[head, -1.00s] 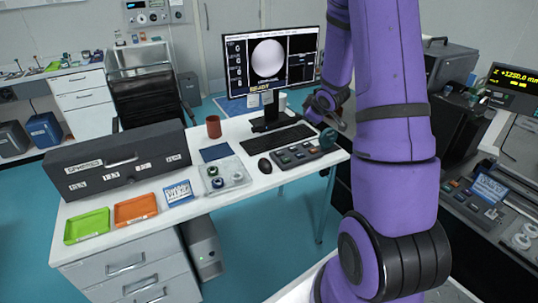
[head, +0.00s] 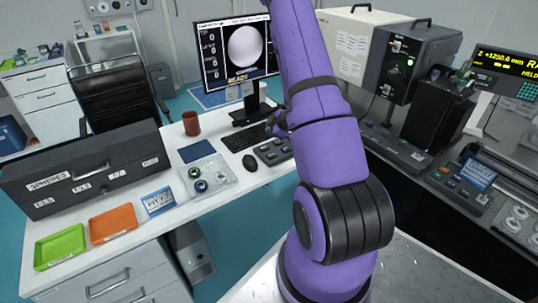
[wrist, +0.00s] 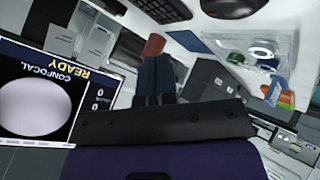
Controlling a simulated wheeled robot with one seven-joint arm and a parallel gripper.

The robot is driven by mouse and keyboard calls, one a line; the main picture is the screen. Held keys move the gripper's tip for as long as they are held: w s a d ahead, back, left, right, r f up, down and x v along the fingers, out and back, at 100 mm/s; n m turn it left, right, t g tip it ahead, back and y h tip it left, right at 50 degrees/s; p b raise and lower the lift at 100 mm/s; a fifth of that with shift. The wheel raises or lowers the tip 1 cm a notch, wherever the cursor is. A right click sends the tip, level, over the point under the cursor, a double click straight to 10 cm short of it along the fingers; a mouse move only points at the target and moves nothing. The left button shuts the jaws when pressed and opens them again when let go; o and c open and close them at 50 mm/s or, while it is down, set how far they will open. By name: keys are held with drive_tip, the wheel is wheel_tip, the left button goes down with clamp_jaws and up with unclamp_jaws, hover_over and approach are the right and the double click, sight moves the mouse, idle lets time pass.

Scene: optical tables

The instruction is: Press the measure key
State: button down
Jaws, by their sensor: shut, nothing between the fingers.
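A dark key panel (head: 274,151) with several keys lies on the white desk, right of the mouse, partly hidden behind my purple arm. Its key labels are too small to read. A second panel with coloured keys (head: 462,190) stands on the bench at the right, its labels also unreadable. In the head view my gripper is mostly hidden behind my arm. In the wrist view, which is turned over, my gripper (wrist: 155,72) is shut and empty, with the desk and a red-brown mug (wrist: 153,46) beyond it. I cannot tell its distance to either panel.
A monitor (head: 236,55) reading READY stands at the back of the desk, with a keyboard (head: 246,137) and mouse (head: 249,162) before it. A clear tray (head: 222,178) with rings, green and orange trays (head: 60,247) and a SPHERES case (head: 90,172) occupy the left.

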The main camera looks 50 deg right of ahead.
sight(271, 155)
drive_tip(key=shift+f, duration=4.4)
drive_tip(key=shift+f, duration=0.15)
drive_tip(key=shift+f, duration=0.25)
drive_tip(key=shift+f, duration=0.4)
drive_tip(key=shift+r, duration=0.8)
drive_tip(key=shift+r, duration=2.55)
